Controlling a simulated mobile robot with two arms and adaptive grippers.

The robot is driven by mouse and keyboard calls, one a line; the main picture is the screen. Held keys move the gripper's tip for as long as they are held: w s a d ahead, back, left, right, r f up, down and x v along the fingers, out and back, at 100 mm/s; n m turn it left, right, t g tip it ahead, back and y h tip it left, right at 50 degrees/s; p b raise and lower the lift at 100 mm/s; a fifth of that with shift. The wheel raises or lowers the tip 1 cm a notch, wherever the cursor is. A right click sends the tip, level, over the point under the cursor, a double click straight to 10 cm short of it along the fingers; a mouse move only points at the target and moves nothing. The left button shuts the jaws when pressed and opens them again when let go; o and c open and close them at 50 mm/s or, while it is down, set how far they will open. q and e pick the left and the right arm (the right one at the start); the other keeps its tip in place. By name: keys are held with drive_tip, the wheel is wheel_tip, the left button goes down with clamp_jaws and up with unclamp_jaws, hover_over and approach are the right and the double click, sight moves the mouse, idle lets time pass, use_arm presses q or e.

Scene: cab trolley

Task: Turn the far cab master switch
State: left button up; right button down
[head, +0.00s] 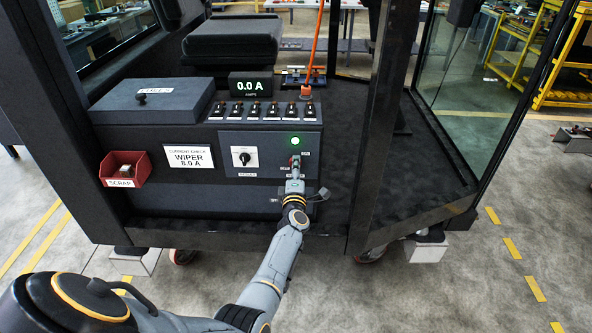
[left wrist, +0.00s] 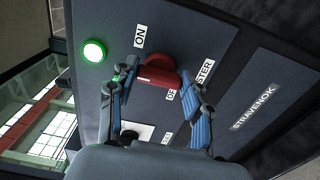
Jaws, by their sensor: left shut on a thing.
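The cab master switch is a red rotary handle (left wrist: 160,72) on a dark panel, with an ON label above it and a partly covered OFF label below. In the head view a little of the red handle (head: 294,162) shows under a lit green lamp (head: 294,141). My left gripper (left wrist: 158,92) has one finger on each side of the handle and is shut on it. In the head view my left gripper (head: 295,180) hides most of the switch, and I cannot tell exactly where the handle points. My right gripper is not in view.
A black rotary switch (head: 243,156) sits left of the master switch. Above are several toggle switches (head: 265,110) and a display (head: 251,86) reading 0.0 A. A red scrap bin (head: 125,168) hangs at left. A dark cab post (head: 372,150) stands close to the right of my arm.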

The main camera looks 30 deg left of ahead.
use_arm(q)
drive_tip(key=shift+r, duration=0.15)
drive_tip(key=o, duration=1.1)
drive_tip(key=shift+w, duration=0.1)
drive_tip(key=shift+o, duration=0.2)
